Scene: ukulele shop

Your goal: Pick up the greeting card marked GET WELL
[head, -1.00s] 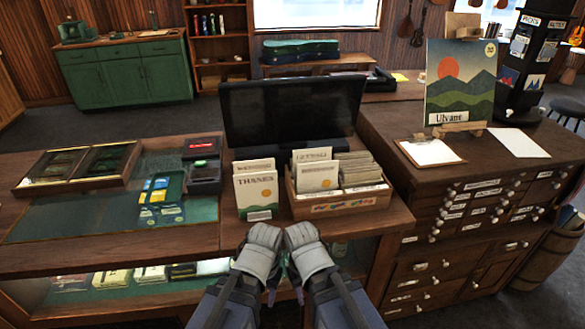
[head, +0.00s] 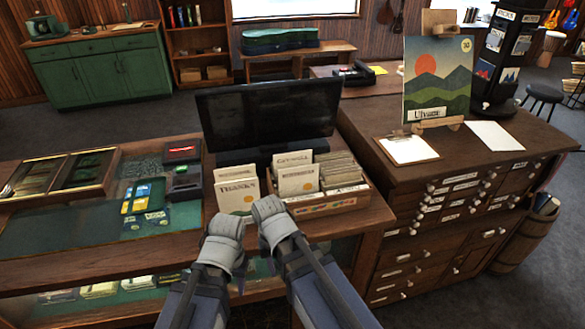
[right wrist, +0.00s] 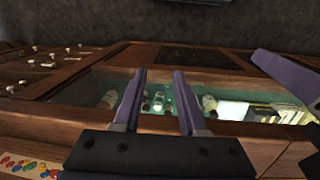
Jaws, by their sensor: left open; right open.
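The card that seems to read GET WELL (head: 293,160) is pale and stands at the back of the left part of a wooden card box (head: 325,207) on the counter. A second pale card (head: 298,182), its lettering too small to read surely, stands in front and hides its lower part. A THANKS card (head: 237,188) stands left of the box. My right gripper (head: 270,210) is open in front of the box's left corner; its two purple fingers, with nothing between them, show in the right wrist view (right wrist: 158,75). My left gripper (head: 227,222) is open in front of the THANKS card.
A dark screen (head: 265,115) stands behind the cards. Left are a glass-topped display with trays (head: 60,185) and a card reader (head: 183,152). Right is a drawer cabinet (head: 450,190) with a clipboard (head: 408,149) and a landscape picture (head: 438,75). More cards fill the box's right part.

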